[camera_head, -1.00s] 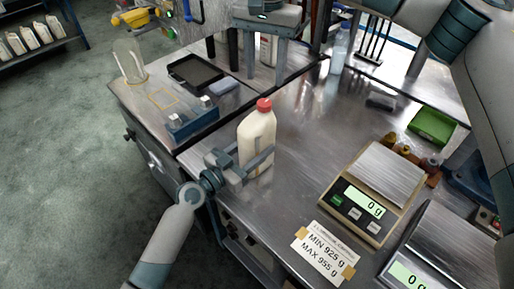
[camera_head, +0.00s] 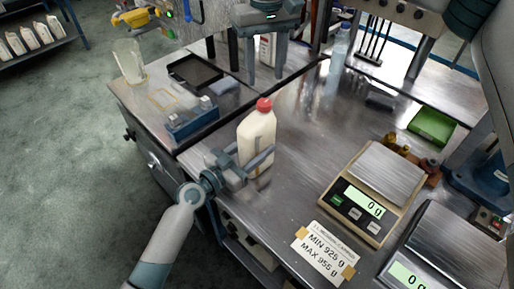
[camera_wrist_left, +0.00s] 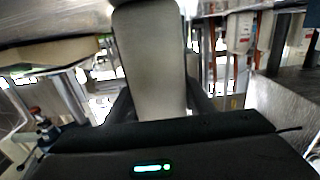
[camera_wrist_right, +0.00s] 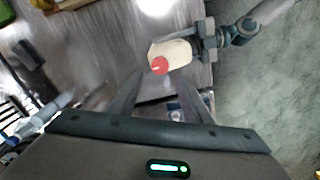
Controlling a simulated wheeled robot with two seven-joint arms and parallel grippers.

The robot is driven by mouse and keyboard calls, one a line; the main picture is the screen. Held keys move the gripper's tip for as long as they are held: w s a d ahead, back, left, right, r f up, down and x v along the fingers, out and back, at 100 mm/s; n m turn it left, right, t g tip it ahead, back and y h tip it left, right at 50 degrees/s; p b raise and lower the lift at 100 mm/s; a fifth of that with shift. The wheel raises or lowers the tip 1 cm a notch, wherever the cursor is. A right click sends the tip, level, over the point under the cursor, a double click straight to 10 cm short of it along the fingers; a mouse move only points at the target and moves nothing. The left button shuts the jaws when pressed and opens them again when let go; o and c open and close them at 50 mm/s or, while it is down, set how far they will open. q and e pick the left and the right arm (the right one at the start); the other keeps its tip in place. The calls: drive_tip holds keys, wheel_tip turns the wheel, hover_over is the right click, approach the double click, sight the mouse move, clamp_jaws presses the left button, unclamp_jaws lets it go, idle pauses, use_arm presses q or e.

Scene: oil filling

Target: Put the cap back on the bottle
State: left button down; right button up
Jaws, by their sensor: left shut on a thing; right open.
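A cream-white bottle (camera_head: 256,140) stands upright near the front left edge of the metal table. Its red cap (camera_head: 263,105) sits on top of its neck; it also shows from above in the right wrist view (camera_wrist_right: 158,66). My left gripper (camera_head: 256,163) is shut around the lower part of the bottle, whose pale side fills the middle of the left wrist view (camera_wrist_left: 150,60). My right gripper (camera_head: 262,78) is open and empty, pointing down, apart from the cap. Whether the cap is fully tightened cannot be told.
A scale (camera_head: 372,188) reading 0 g stands right of the bottle, with a second scale (camera_head: 440,250) in front. A paper label (camera_head: 325,250) lies near them.

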sight(265, 102)
drive_tip(key=shift+f, duration=0.1)
idle(0.4)
drive_tip(key=shift+f, duration=3.9)
drive_tip(key=c, duration=1.1)
